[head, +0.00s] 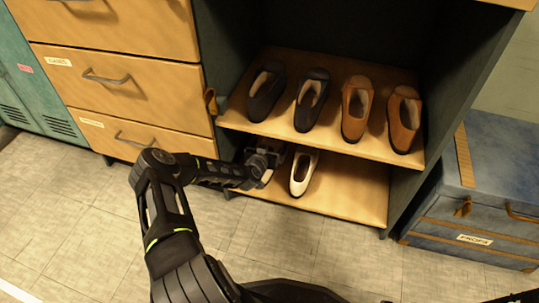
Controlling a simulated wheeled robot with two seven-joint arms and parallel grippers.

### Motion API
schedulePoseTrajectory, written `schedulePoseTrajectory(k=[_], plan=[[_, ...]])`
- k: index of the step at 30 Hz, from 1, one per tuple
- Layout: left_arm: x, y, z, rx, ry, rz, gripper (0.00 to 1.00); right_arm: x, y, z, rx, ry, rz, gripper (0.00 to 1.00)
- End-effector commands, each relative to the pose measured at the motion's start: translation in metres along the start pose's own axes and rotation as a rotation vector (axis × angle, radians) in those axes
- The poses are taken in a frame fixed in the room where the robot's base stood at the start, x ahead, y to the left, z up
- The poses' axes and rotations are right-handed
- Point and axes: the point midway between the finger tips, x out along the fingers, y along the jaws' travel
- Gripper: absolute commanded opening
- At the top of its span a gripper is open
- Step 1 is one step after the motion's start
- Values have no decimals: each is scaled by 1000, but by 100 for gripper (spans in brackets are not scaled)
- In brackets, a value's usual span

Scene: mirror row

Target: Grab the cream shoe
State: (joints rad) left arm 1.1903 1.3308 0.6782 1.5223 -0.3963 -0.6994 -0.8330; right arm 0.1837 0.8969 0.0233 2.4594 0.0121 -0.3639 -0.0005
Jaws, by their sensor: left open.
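A cream shoe (303,171) stands on the lower shelf with its toe toward me. A second cream shoe (267,178) is just left of it, mostly hidden behind my left gripper (270,160). My left gripper is open and reaches in at the left part of the lower shelf, over or beside the hidden shoe. I cannot tell whether its fingers touch the shoe. My right gripper does not show.
The upper shelf (378,149) holds two black shoes (266,92) and two brown shoes (355,108), close above my gripper. Drawers (120,85) stand left, a blue trunk (490,165) right. The lower shelf's right part (355,195) is bare.

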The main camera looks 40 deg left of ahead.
Motion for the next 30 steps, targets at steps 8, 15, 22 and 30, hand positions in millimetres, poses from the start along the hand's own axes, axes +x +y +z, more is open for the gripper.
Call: schedulePoseTrajectory(k=[8, 15, 22, 30], plan=[[0, 0, 0, 0, 0, 0, 92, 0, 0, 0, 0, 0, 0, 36], [0, 0, 0, 0, 0, 0, 72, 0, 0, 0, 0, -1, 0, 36], [0, 0, 0, 0, 0, 0, 53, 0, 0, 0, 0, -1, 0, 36], [0, 0, 0, 0, 0, 0, 31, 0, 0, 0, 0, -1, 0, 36]])
